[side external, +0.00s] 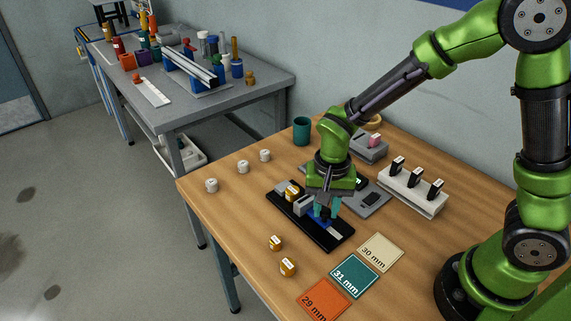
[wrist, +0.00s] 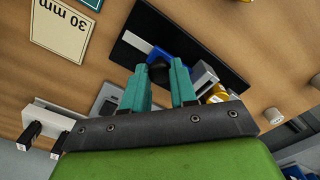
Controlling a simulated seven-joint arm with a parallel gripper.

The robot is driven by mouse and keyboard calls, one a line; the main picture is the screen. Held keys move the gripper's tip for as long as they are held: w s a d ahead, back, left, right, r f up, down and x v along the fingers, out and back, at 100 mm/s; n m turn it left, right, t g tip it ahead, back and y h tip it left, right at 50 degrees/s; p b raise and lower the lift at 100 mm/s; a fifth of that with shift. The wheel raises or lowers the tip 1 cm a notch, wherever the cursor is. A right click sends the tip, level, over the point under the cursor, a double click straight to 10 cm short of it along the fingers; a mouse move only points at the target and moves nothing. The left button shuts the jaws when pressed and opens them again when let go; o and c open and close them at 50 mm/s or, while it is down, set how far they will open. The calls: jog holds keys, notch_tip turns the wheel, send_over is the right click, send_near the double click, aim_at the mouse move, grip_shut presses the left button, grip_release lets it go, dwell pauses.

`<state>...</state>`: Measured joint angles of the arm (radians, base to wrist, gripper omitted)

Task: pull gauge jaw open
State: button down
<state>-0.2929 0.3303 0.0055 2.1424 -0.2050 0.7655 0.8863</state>
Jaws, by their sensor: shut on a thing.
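The gauge has a long black base (side external: 335,239) on the wooden table, with a blue slide (wrist: 180,48) and grey jaw blocks (side external: 304,206). A gold cylinder with a white label (side external: 292,192) sits at the gauge's far end. My gripper (side external: 327,213) points down over the gauge. In the wrist view its teal fingers (wrist: 160,82) are shut on a black knob (wrist: 158,72) at the blue slide. The gap between jaw and cylinder is too hidden to judge.
Two gold cylinders (side external: 275,242) lie in front of the gauge. Cards marked 30 mm (side external: 381,251), 31 mm (side external: 354,277) and 29 mm (side external: 323,300) lie nearby. A white rack (side external: 412,195) stands right, a teal cup (side external: 302,131) behind. White cylinders (side external: 242,167) stand left.

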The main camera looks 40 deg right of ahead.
aim_at(326, 211)
jog(key=c, duration=0.9)
grip_release()
jog(key=shift+s, duration=0.2)
notch_tip(326, 211, up, 17)
jog(key=s+d+r+n+t+y, duration=0.2)
jog(key=s+d+r+n+t, duration=0.1)
jog(key=s+d+n+t, duration=0.2)
jog(key=s+d+t, duration=0.1)
jog(key=s+t, duration=0.1)
jog(key=s, duration=0.1)
jog(key=shift+s+d, duration=0.4)
